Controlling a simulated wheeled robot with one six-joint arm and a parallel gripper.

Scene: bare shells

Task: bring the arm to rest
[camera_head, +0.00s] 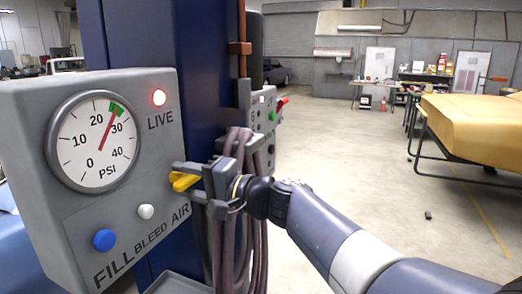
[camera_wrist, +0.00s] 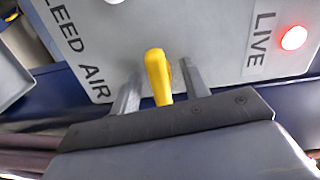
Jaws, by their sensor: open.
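My gripper (camera_head: 184,181) is at the lower right of a grey air panel (camera_head: 40,120). Its jaws are open, one finger on each side of a yellow lever (camera_head: 181,183). In the wrist view the lever (camera_wrist: 158,75) stands between the two fingers, with a visible gap on each side. My arm (camera_head: 335,240) reaches in from the lower right. The panel's gauge (camera_head: 85,165) has its red needle in the green band between 20 and 30. The red LIVE lamp (camera_head: 159,97) is lit. The lever's base is partly hidden.
A blue column (camera_head: 150,35) stands behind the panel. Looped hoses (camera_head: 262,240) hang close behind my gripper. The blue FILL button (camera_head: 104,240) and a white button (camera_head: 146,211) are nearby. Open floor (camera_head: 350,150) lies to the right, before a tan car body (camera_head: 475,125).

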